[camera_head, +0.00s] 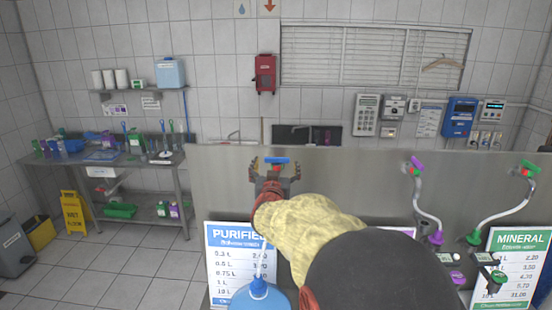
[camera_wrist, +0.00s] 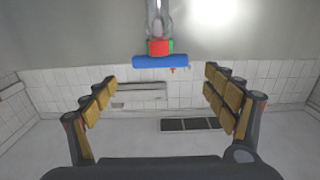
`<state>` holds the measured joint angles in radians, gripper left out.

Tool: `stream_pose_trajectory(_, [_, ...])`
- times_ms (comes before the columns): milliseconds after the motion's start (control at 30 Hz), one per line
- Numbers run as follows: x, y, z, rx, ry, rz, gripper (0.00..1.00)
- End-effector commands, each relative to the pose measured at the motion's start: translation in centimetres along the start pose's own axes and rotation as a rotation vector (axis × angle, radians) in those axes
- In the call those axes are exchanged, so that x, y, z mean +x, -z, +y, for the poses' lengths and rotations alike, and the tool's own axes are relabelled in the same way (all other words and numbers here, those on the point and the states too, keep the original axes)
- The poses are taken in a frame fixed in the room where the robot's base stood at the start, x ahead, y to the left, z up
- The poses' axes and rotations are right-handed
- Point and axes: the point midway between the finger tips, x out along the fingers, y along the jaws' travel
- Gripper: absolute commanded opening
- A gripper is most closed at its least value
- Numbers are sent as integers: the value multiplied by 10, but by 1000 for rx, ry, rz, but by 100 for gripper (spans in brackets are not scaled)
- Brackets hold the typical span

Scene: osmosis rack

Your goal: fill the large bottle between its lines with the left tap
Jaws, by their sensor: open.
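My gripper (camera_head: 273,168) is open around the handle's level in the head view. In the wrist view its fingers (camera_wrist: 160,90) are spread wide, with the handle beyond the tips and nothing between them. The large blue bottle (camera_head: 259,297) stands below, in front of the PURIFIED sign, partly cut off at the bottom edge. Its lines and water level cannot be seen.
Two more taps, with a purple handle (camera_head: 417,164) and a green handle (camera_head: 530,168), have hoses at the right. A MINERAL price sign (camera_head: 515,262) stands below them. A steel bench (camera_head: 178,166) and yellow wet-floor sign (camera_head: 73,212) are at the left. My arm hides the panel's middle.

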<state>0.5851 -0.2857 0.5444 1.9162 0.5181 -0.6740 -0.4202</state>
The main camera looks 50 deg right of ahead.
Motion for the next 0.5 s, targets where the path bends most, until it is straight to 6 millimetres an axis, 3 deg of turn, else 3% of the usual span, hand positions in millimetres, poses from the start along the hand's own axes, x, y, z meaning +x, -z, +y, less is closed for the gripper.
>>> stream_pose_trajectory(300, [46,0,0,0,0,-3,85])
stream_pose_trajectory(500, [60,-1,0,0,0,-2,85])
